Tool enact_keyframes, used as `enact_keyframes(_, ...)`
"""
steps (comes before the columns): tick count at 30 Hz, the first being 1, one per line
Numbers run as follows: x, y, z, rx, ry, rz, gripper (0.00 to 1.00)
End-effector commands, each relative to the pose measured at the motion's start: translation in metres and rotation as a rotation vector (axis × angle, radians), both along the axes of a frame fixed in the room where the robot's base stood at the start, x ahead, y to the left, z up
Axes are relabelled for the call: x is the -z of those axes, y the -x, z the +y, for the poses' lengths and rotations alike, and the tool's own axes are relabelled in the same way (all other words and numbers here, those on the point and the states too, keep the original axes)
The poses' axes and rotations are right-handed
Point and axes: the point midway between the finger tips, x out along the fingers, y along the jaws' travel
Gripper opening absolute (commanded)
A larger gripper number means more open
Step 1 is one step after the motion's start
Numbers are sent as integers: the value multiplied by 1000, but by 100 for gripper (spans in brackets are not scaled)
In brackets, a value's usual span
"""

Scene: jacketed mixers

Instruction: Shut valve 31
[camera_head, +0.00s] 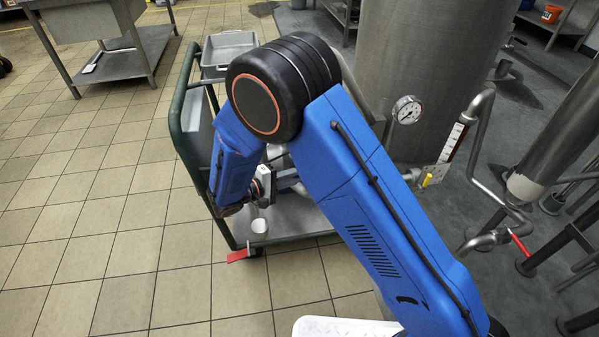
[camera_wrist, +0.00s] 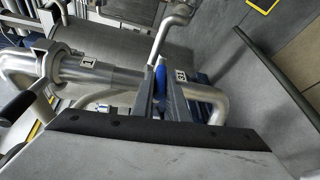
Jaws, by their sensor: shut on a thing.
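In the wrist view, a blue valve handle (camera_wrist: 160,80) stands between the two fingers of my gripper (camera_wrist: 161,92), which is shut on it. A small white tag (camera_wrist: 181,76) sits on the steel pipe just right of the fingers; its number is small and turned, and I cannot read it surely. In the head view, my gripper (camera_head: 286,180) is partly hidden behind my blue arm, and the blue handle cannot be made out there.
In the wrist view, a pipe tagged 1 (camera_wrist: 88,61) with a black handle (camera_wrist: 16,107) lies left. In the head view, a green-framed cart (camera_head: 180,110) stands beside my arm, and a steel tank (camera_head: 430,60) with a gauge (camera_head: 407,110) stands right. Tiled floor (camera_head: 100,220) is clear left.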

Motion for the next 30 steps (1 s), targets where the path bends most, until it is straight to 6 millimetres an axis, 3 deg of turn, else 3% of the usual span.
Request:
enact_keyframes(9,8,1,0,0,108,-29,0)
enact_keyframes(25,10,1,0,1,129,-33,0)
enact_keyframes(26,10,1,0,1,129,-33,21)
enact_keyframes(27,10,1,0,1,128,-34,30)
enact_keyframes(30,10,0,0,1,128,-34,33)
